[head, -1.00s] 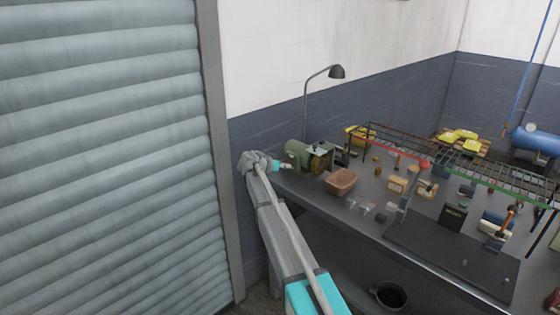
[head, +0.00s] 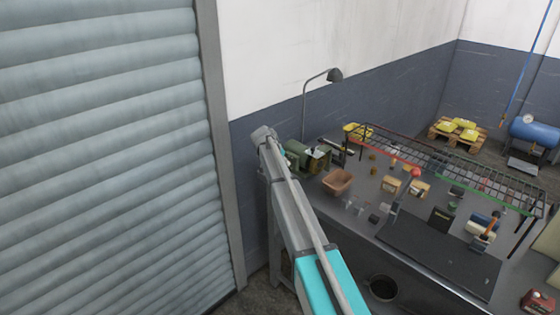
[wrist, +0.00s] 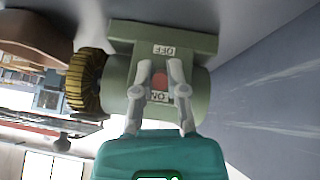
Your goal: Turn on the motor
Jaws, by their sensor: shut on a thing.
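The green motor (head: 317,160) stands at the far left end of the workbench, partly hidden behind my arm in the head view. In the wrist view the motor (wrist: 122,65) appears upside down, with a ribbed yellow-brown wheel (wrist: 86,80) on its left. A small red switch (wrist: 159,80) sits between the OFF label (wrist: 164,50) and the ON label (wrist: 160,96). My gripper (wrist: 160,72) reaches to the motor with one finger on each side of the red switch and is shut on it. The exact finger contact is too small to tell.
A brown bin (head: 338,182) stands on the bench right of the motor, with several small parts beyond it. A lamp (head: 334,76) rises behind the motor. A wire rack (head: 440,155) runs along the bench. A roller shutter (head: 100,150) is at left.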

